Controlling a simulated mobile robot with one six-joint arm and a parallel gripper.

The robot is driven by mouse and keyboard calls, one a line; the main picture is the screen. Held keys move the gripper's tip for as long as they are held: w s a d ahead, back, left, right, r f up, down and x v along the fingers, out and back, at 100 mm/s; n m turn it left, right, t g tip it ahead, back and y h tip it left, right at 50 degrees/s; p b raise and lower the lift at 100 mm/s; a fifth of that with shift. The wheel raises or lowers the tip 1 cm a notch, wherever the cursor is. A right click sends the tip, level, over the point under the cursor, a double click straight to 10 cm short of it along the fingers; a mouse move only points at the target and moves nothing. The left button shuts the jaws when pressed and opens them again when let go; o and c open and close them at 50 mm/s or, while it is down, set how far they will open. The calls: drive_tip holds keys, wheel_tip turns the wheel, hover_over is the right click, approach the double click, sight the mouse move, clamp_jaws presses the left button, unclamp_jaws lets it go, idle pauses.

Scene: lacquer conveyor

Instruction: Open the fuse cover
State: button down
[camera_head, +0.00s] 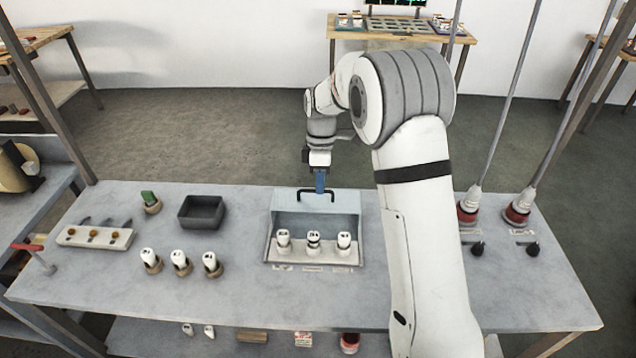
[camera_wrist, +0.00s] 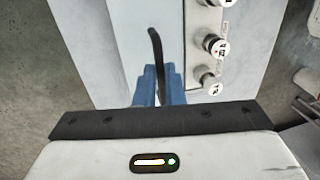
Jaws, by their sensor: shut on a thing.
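The fuse cover (camera_head: 290,201) is a pale blue-grey panel standing raised at the back of the fuse box (camera_head: 268,246). The box's front is uncovered, and three white fuses (camera_head: 313,243) show in a row inside. The cover's black handle (camera_head: 303,192) is at its top edge. My gripper (camera_head: 320,184), with blue fingers, is shut on this handle from above. In the wrist view, the dark handle (camera_wrist: 155,48) runs between the blue fingers (camera_wrist: 158,92), beside the pale cover (camera_wrist: 125,35). The fuses (camera_wrist: 213,46) show to its right.
A dark open bin (camera_head: 202,212) and three white fuses in round holders (camera_head: 181,262) stand left of the box. A strip with orange knobs (camera_head: 95,237) and a red-handled lever (camera_head: 35,256) are farther left. Red-based posts (camera_head: 518,212) and black knobs (camera_head: 532,249) stand right.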

drive_tip(key=c, duration=1.6)
unclamp_jaws()
drive_tip(key=shift+w+d, duration=0.15)
drive_tip(key=shift+w, duration=0.15)
drive_tip(key=shift+c, duration=0.2)
drive_tip(key=shift+o, duration=0.6)
drive_tip(key=shift+s, duration=0.15)
drive_tip(key=shift+r, duration=0.1)
wheel_tip(320, 180, up, 8)
drive_tip(key=w, duration=0.1)
drive_tip(key=shift+w+f+b, duration=0.2)
drive_tip(key=shift+b, duration=0.2)
